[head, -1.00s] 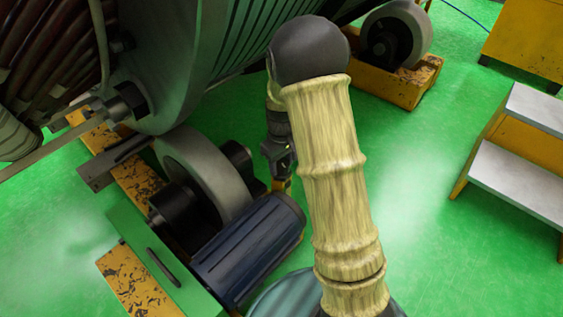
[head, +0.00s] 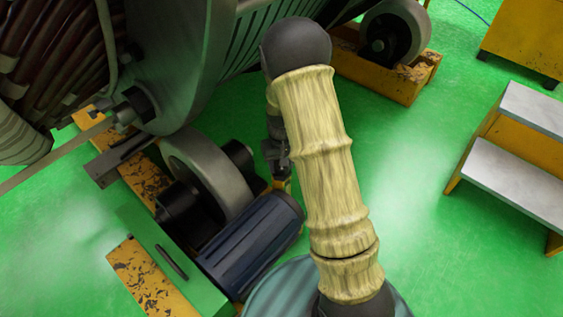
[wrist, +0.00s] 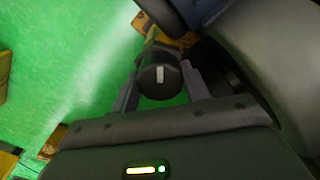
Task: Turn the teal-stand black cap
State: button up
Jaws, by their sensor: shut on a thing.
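The black cap (wrist: 158,80) sits between the two grey fingers of my gripper (wrist: 160,84) in the wrist view. It is faceted, with a short white mark on its face that stands nearly upright. My gripper is shut on it, one finger on each side. A yellow part shows just behind the cap. In the head view my gripper (head: 277,160) is small and partly hidden behind my arm, beside the grey roller. The cap cannot be made out there. I cannot tell a teal stand for certain in either view.
A grey roller (head: 208,172) and a dark blue ribbed motor (head: 250,245) stand close left of my gripper. The large stator (head: 185,65) looms above. Another roller (head: 394,35) on a yellow base is behind. Steps (head: 510,150) stand right; green floor between is clear.

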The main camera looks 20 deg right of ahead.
jog(key=o, duration=1)
notch_tip(320, 180, up, 17)
jog(key=p, duration=0.6)
jog(key=shift+r, duration=0.2)
jog(key=s+r+t+p, duration=0.1)
jog(key=s+r+t, duration=0.3)
jog(key=s, duration=1.3)
notch_tip(320, 180, up, 34)
jog(key=g+p, duration=0.1)
jog(key=p, duration=3.2)
jog(key=shift+a+r, duration=0.15)
jog(key=shift+a, duration=0.1)
jog(key=shift+s, duration=0.1)
